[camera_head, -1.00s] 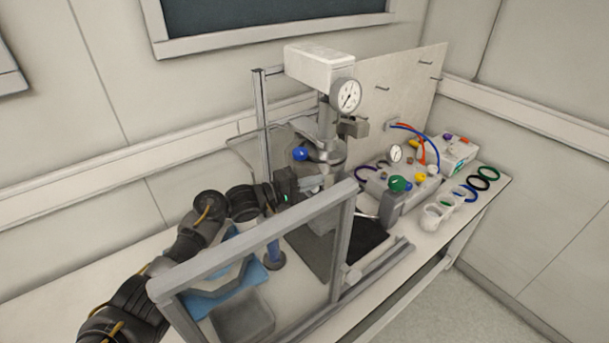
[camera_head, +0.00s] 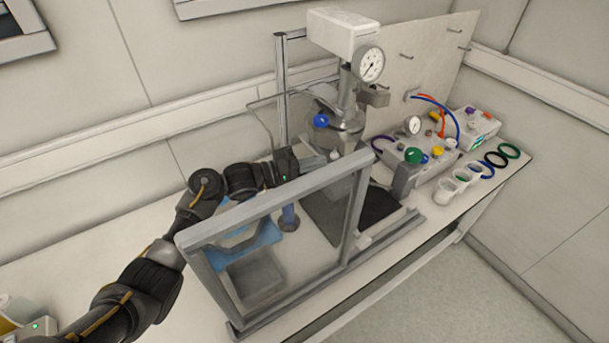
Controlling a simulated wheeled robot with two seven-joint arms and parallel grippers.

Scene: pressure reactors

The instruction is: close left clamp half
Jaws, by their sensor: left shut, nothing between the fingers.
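The reactor (camera_head: 349,92) stands upright on the bench, with a metal head and a blue knob (camera_head: 321,121). A grey metal band around the head (camera_head: 345,128) is where the clamp sits. The left half's outline is small and blends with the metal, so I cannot tell how far it stands open. My left gripper (camera_head: 312,166) is shut and empty, at the lower left of the head, behind the top bar of the clear shield. I cannot tell whether its tips touch anything. My right gripper is not in view.
A framed clear shield (camera_head: 279,200) stands in front of the reactor. A blue holder (camera_head: 262,238) and a grey tray (camera_head: 256,277) are behind it.

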